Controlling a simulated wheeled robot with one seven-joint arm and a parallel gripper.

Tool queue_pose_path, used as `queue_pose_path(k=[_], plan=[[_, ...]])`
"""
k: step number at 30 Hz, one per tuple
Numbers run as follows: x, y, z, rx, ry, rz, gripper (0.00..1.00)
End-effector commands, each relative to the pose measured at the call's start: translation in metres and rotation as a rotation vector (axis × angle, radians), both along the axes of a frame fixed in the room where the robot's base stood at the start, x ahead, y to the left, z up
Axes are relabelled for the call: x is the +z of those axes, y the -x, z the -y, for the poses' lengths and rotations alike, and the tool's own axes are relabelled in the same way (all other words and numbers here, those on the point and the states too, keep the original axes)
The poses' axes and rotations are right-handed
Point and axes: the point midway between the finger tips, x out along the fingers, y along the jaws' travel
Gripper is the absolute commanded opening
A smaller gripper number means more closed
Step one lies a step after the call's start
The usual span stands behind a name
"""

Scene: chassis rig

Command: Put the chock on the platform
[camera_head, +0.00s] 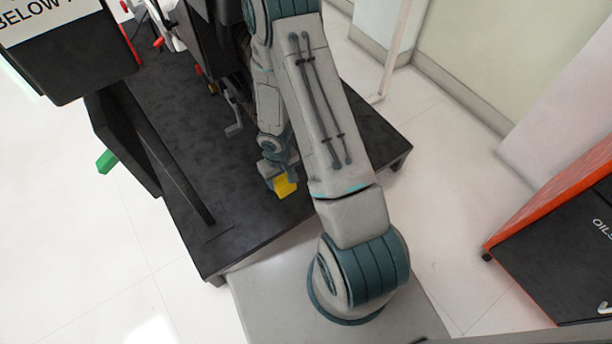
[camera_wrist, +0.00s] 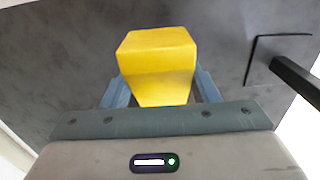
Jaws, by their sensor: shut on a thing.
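The yellow chock (camera_wrist: 157,62) is a block held between the two blue-grey fingers of my gripper (camera_wrist: 160,90) in the wrist view. In the head view the chock (camera_head: 285,187) shows at the end of my arm, close over the front part of the dark platform (camera_head: 245,235). My gripper (camera_head: 276,176) is shut on it, partly hidden by my own arm. The platform's dark surface (camera_wrist: 55,75) fills the background of the wrist view. I cannot tell whether the chock touches the surface.
Dark machinery with a grey crank (camera_head: 233,118) is on the platform's far part. An orange and black cabinet (camera_head: 560,240) stands at the right. White floor is clear between.

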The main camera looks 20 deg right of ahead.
Motion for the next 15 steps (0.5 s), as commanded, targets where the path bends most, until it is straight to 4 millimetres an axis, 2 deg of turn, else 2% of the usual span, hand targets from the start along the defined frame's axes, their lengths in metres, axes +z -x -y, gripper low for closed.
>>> queue_pose_path(k=[5,15], plan=[[-0.015,-0.004,0.017,-0.003,0.001,0.000,0.21],[-0.053,-0.027,0.076,-0.004,0.000,0.001,0.21]])
